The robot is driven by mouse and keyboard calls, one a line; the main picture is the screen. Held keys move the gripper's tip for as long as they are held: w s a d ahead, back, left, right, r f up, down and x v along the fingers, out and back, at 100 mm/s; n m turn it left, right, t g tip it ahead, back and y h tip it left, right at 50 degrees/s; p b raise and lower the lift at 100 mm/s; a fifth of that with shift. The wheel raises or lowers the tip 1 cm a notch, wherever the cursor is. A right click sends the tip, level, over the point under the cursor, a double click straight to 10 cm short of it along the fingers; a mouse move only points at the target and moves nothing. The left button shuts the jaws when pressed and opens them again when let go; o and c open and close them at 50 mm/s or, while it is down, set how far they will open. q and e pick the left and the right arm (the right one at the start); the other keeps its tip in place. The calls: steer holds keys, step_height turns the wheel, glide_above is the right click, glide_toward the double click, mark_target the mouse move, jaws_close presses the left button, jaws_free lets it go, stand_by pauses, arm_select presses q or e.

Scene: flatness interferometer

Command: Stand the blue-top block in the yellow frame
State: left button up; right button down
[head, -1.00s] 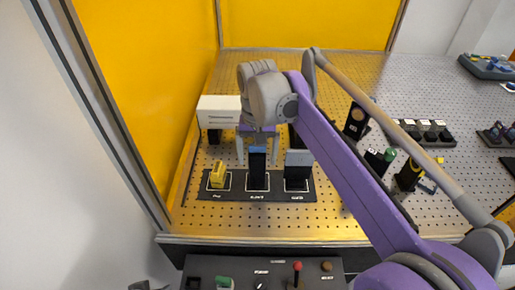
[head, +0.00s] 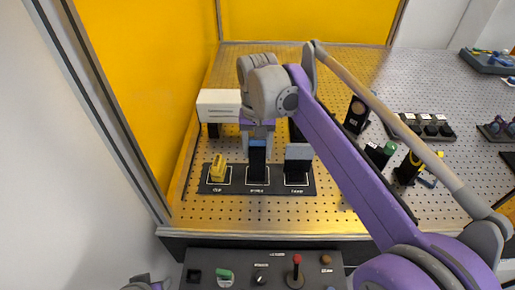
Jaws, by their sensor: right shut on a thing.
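The blue-top block (head: 257,164) is dark with a blue top and stands upright in the middle outlined place of a black tray (head: 207,187). My right gripper (head: 258,145) is over it from above, its fingers shut on its upper part. I cannot make out a yellow frame for certain; a dark piece with a yellow edge (head: 408,170) stands at the right, partly beside my arm.
A yellow piece (head: 218,168) stands left of the block and a grey-topped dark block (head: 298,160) stands close on its right. A white box (head: 218,104) is behind. A control panel (head: 230,258) lies in front. My right arm crosses the perforated table.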

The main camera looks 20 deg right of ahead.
arm_select(q)
steer(key=shift+r, duration=0.15)
arm_select(e)
steer(key=shift+r, duration=0.15)
steer(key=shift+r+p, duration=2.2)
steer(key=shift+r, duration=0.8)
arm_select(q)
steer(key=r, duration=0.1)
steer(key=w+r, duration=0.1)
steer(key=r, duration=0.3)
steer(key=shift+w, duration=0.3)
steer(key=shift+s, duration=0.1)
